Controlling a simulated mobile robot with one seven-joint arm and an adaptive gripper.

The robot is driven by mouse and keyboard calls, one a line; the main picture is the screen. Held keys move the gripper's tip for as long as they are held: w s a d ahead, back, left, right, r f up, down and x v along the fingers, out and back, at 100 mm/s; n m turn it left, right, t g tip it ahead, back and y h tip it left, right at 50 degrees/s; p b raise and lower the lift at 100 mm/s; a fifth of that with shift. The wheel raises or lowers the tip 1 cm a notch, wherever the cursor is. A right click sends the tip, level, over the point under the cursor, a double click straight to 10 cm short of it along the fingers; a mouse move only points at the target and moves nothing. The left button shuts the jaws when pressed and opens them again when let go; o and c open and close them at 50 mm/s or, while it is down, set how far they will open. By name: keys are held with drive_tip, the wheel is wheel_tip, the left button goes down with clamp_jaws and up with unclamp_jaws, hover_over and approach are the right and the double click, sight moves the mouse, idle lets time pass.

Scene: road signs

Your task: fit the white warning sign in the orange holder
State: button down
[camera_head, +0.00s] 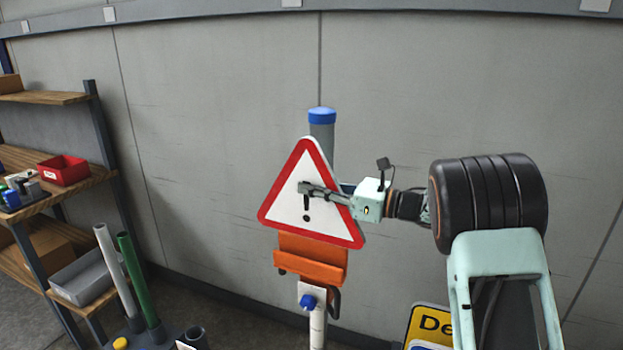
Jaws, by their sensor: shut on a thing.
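The white warning sign (283,203) is a triangle with a red border and a black exclamation mark. It is upright, slightly tilted, in front of a grey post with a blue cap (322,115). My gripper (312,189) reaches in from the right and is shut on the sign, with a finger across its face. The orange holder (311,262) is on the post directly below the sign. The sign's lower edge overlaps the holder's top in the picture; I cannot tell whether it is seated in it. The far finger is hidden behind the sign.
A shelf (60,185) with a red bin (63,170) and a grey bin (88,276) stands at the left. A green pole (138,278) and a grey pole (118,270) stand beside it. A yellow sign (427,324) is at the lower right. A grey wall is behind.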

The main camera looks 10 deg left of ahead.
sight(313, 225)
drive_tip(key=shift+f, duration=2.7)
wheel_tip(313, 225, down, 5)
drive_tip(key=b, duration=0.7)
drive_tip(key=shift+r, duration=0.1)
drive_tip(key=shift+d+b, duration=0.2)
drive_tip(key=shift+b, duration=0.85)
drive_tip(key=shift+f+b, duration=0.2)
drive_tip(key=shift+b, duration=0.25)
drive_tip(key=c, duration=1.9)
unclamp_jaws()
drive_tip(key=shift+f, duration=0.15)
